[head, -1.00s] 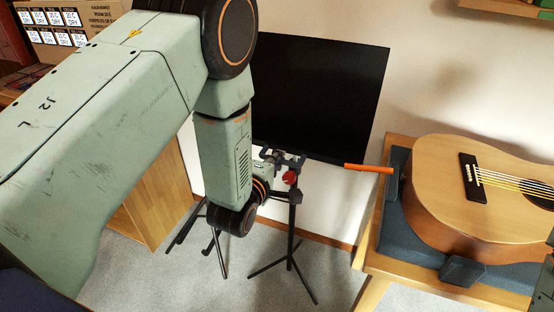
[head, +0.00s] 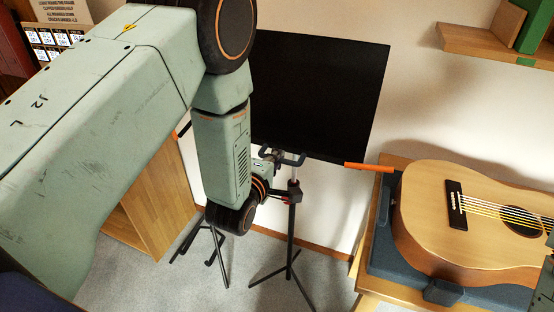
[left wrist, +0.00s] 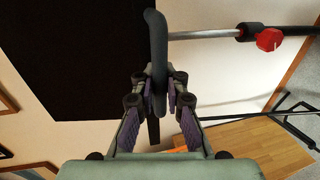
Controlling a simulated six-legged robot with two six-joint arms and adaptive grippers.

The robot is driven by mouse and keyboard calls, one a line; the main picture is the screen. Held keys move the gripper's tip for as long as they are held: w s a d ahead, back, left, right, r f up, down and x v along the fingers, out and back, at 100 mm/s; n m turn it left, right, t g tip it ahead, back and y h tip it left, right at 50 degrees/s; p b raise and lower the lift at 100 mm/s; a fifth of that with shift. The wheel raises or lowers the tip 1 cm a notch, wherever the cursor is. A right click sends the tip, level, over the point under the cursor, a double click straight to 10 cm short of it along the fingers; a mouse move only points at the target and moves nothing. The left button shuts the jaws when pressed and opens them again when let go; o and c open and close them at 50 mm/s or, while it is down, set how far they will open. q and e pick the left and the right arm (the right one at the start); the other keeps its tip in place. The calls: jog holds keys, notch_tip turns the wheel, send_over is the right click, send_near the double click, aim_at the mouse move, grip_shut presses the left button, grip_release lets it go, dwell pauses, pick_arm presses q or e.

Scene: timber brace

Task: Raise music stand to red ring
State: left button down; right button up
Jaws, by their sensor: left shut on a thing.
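The music stand has a wide black desk (head: 318,95) and a thin post on a tripod (head: 289,265). My left gripper (head: 270,160) is at the desk's lower edge beside the post. In the left wrist view, the gripper (left wrist: 160,92) is shut on a dark curved handle (left wrist: 156,40). A length of bare silver tube (left wrist: 205,34) runs from the handle to a black collar with a red knob (left wrist: 268,40).
A wooden cabinet (head: 150,205) and other black stand legs (head: 215,245) are at the left. A shelf (head: 480,45) is at upper right.

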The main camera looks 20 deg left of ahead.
pick_arm(q)
jog(key=shift+r, duration=0.6)
jog(key=shift+f, duration=0.1)
jog(key=c, duration=1.8)
grip_release()
jog(key=shift+s, duration=0.1)
jog(key=o, duration=0.4)
jog(key=shift+s, duration=0.15)
jog(key=shift+w, duration=0.2)
jog(key=v, duration=1.2)
